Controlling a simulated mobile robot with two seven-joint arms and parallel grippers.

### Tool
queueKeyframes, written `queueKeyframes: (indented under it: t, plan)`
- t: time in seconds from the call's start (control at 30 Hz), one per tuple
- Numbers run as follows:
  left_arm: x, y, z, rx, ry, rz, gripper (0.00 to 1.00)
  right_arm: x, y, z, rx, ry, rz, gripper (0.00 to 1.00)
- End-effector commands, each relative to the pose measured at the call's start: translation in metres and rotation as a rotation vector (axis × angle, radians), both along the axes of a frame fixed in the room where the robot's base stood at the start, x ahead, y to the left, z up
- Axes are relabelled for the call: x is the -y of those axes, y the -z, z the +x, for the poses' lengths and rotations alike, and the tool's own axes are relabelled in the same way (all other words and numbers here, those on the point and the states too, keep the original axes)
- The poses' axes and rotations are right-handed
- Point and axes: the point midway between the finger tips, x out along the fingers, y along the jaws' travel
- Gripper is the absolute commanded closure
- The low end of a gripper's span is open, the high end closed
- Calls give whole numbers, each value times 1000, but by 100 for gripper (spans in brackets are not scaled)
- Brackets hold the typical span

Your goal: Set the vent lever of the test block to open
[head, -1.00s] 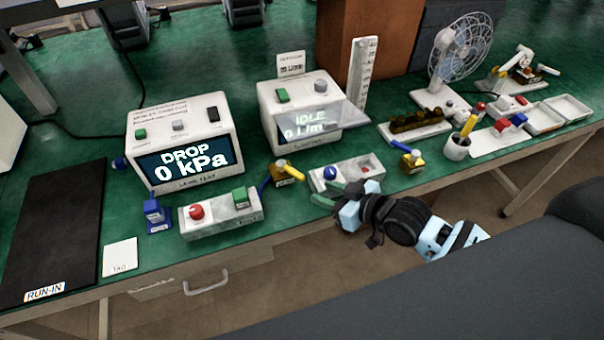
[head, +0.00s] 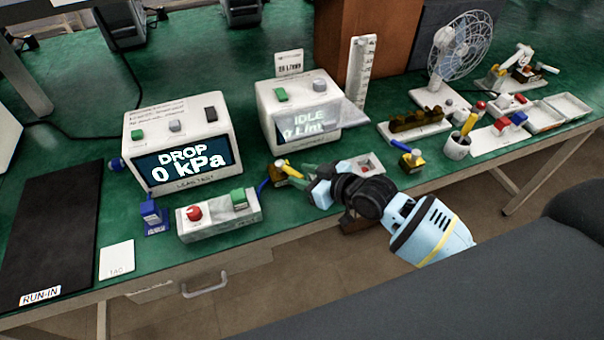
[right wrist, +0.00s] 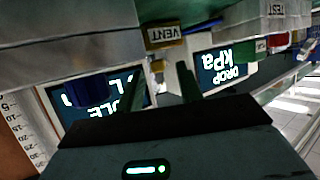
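The small vent block (head: 277,176) stands near the bench's front edge, with a yellow lever (head: 290,169) angled to the right. In the right wrist view its yellow VENT label (right wrist: 165,36) shows upside down, just beyond the fingertips. My right gripper (head: 302,175) reaches in from the right, with its green fingers close by the lever. In the right wrist view the gripper (right wrist: 164,82) has its fingers apart, with the lever's end seemingly between them; I cannot tell whether they touch it. My left gripper is not in view.
Left of the block is a grey box (head: 220,222) with a red button and green switch. Behind stand the DROP 0 kPa tester (head: 180,125) and the IDLE tester (head: 273,118). Another yellow-levered block (head: 411,163) stands to the right. My right arm partly hides a light switch box (head: 369,166).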

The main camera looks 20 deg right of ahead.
Motion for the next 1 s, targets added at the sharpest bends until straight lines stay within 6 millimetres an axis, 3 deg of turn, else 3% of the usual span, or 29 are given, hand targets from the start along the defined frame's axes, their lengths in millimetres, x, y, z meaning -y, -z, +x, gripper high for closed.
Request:
queueKeyframes:
  t: [0.37, 0.67, 1.0]
  plan:
    - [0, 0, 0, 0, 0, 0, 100, -4, 2, 6, 0, 0, -1, 64]
    - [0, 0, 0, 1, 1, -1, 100, -4, 2, 6, 0, 0, -1, 100]
    - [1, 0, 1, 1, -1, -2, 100, -4, 2, 6, 0, 0, -1, 100]
